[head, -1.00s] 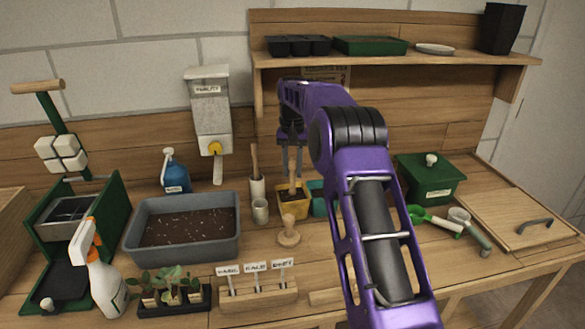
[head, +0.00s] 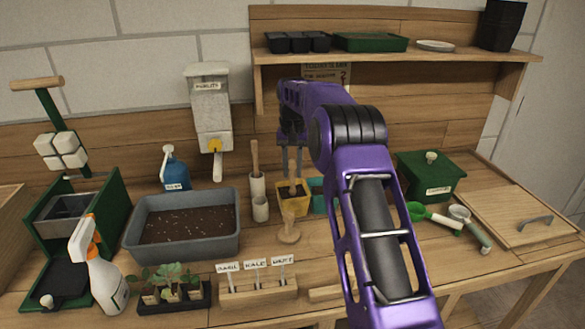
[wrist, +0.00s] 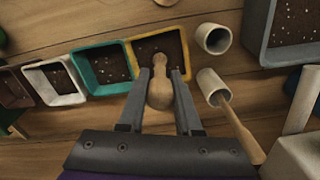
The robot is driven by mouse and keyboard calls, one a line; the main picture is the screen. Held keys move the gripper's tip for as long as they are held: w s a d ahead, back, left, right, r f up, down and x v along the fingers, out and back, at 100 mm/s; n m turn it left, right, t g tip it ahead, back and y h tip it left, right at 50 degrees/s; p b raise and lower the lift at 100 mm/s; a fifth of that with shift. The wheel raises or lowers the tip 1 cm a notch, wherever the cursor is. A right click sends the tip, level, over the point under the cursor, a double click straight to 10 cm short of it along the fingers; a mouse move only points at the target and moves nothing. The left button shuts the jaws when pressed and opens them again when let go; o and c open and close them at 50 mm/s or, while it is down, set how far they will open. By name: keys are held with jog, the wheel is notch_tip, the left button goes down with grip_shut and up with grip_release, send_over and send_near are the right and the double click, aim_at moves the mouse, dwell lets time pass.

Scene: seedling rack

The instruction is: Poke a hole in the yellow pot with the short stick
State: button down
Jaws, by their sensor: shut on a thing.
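The yellow pot (head: 293,208), filled with dark soil, stands on the bench in the middle of the head view. Its yellow rim also shows at the top centre of the wrist view (wrist: 197,92). The short wooden stick (wrist: 158,92) is between my gripper's fingers (wrist: 160,80), rounded end toward the wrist camera. My gripper (head: 292,172) is shut on the stick, pointing down over the yellow pot. The stick's lower part (head: 292,188) reaches down to the pot's soil area. Its tip is hidden, so I cannot tell how deep it is.
A teal pot (wrist: 85,52) stands right beside the yellow one. An empty pale holder (head: 260,209) and another holding a longer stick (head: 255,158) are close on the other side. A wooden tamper (head: 289,233) stands in front. A grey soil tub (head: 180,252) is at left.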

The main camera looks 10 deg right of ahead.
jog(key=shift+f+b, duration=0.35)
jog(key=shift+f, duration=1.1)
dwell(1.0)
jog(key=shift+r+p, duration=1)
jog(key=shift+r, duration=4.9)
